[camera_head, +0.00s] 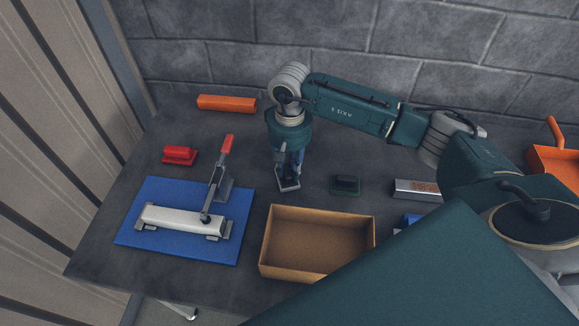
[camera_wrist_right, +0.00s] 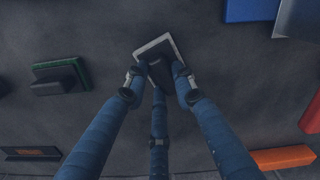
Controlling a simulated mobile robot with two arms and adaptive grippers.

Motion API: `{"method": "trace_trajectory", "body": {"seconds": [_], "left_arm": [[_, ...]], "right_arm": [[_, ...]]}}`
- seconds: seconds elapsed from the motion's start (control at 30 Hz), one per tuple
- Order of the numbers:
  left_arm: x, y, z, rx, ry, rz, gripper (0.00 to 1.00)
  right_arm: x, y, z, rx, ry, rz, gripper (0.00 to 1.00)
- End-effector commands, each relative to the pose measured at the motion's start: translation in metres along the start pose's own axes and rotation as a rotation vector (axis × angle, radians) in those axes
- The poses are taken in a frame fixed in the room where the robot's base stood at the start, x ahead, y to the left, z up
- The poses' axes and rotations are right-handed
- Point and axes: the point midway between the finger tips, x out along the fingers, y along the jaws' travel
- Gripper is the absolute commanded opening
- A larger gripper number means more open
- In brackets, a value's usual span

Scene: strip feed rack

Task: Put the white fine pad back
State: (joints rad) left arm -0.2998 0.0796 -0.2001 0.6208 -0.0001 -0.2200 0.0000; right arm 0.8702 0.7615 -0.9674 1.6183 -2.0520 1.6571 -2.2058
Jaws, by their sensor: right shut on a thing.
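The white fine pad, a pale-edged square plate with a dark handle block, shows in the wrist view (camera_wrist_right: 169,42) and below the gripper in the head view (camera_head: 288,184). My right gripper (camera_head: 287,168) points down at the middle of the table. Its three blue fingers (camera_wrist_right: 158,78) are shut on the pad's dark handle. The pad is turned at an angle in the wrist view. I cannot tell whether its underside touches the table. The fingers hide part of the handle. My left gripper is not in view.
A green pad (camera_head: 345,186) lies to the right and a red pad (camera_head: 179,155) to the left. A toggle clamp holds a pale bar (camera_head: 180,220) on a blue mat (camera_head: 135,235). An open cardboard box (camera_head: 318,217) stands in front. An orange bar (camera_head: 227,103) lies behind.

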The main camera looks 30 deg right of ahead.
Motion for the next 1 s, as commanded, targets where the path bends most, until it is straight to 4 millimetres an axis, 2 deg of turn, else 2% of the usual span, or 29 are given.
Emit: {"method": "trace_trajectory", "body": {"seconds": [0.03,0.07,0.17,0.43,0.57,0.67,1.0], "left_arm": [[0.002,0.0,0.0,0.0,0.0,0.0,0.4],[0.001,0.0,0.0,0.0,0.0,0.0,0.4],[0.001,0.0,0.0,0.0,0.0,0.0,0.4],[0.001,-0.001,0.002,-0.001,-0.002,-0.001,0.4],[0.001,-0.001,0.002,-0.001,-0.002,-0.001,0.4],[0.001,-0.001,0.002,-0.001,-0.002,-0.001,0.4],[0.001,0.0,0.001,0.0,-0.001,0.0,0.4]], "right_arm": [[0.002,0.0,0.0,0.0,0.001,0.0,0.0],[0.001,0.0,0.0,0.0,0.001,0.0,0.29],[0.001,0.0,0.0,0.0,0.0,0.0,0.47],[0.0,0.0,0.0,0.0,0.0,0.0,0.47],[-0.008,0.0,-0.001,0.0,0.003,-0.001,0.47],[-0.024,0.0,-0.002,0.001,0.004,-0.002,0.47],[-0.094,0.0,-0.001,-0.001,0.005,-0.001,0.47]]}}
